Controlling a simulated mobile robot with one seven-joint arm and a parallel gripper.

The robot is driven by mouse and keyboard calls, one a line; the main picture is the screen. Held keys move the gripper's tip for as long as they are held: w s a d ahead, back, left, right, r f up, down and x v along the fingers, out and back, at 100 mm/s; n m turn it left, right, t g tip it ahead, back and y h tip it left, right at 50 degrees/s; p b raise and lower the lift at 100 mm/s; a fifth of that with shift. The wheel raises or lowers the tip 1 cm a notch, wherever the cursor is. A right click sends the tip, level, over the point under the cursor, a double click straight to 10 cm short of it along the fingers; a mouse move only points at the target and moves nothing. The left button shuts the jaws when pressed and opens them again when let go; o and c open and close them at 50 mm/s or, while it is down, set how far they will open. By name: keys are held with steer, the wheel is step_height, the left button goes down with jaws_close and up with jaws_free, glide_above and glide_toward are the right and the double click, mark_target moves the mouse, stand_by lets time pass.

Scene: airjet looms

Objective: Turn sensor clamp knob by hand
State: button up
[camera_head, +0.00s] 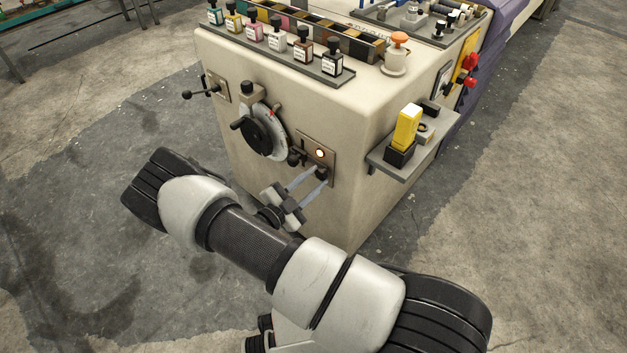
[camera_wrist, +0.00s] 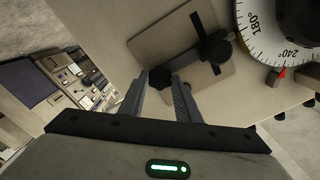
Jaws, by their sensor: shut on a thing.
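The sensor clamp knob is a small black knob (camera_head: 322,173) at the lower right of a beige plate (camera_head: 311,146) on the front of the cream machine housing. In the wrist view the black knob (camera_wrist: 160,78) sits between my two fingertips. My gripper (camera_head: 320,175) reaches it from the front and is shut on it; the gripper also shows in the wrist view (camera_wrist: 161,80). The fingers partly hide the knob's sides. A second black knob (camera_wrist: 214,49) with a slot beside it is on the same plate, apart from my fingers.
A lit round lamp (camera_head: 320,153) is just above the held knob. A graduated dial (camera_head: 262,132) with a black handwheel is to the left. A shelf (camera_head: 408,160) with a yellow block juts from the housing at right. Small bottles (camera_head: 277,38) stand on top.

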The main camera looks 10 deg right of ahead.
steer(key=o, duration=0.5)
steer(key=shift+m, duration=0.8)
steer(key=o, duration=0.3)
steer(key=shift+o, duration=0.2)
steer(key=v, duration=0.6)
steer(key=p+v, duration=0.1)
steer(key=v, duration=1.6)
steer(key=shift+a+p, duration=0.2)
steer(key=shift+p, duration=0.15)
steer(key=shift+s, duration=0.15)
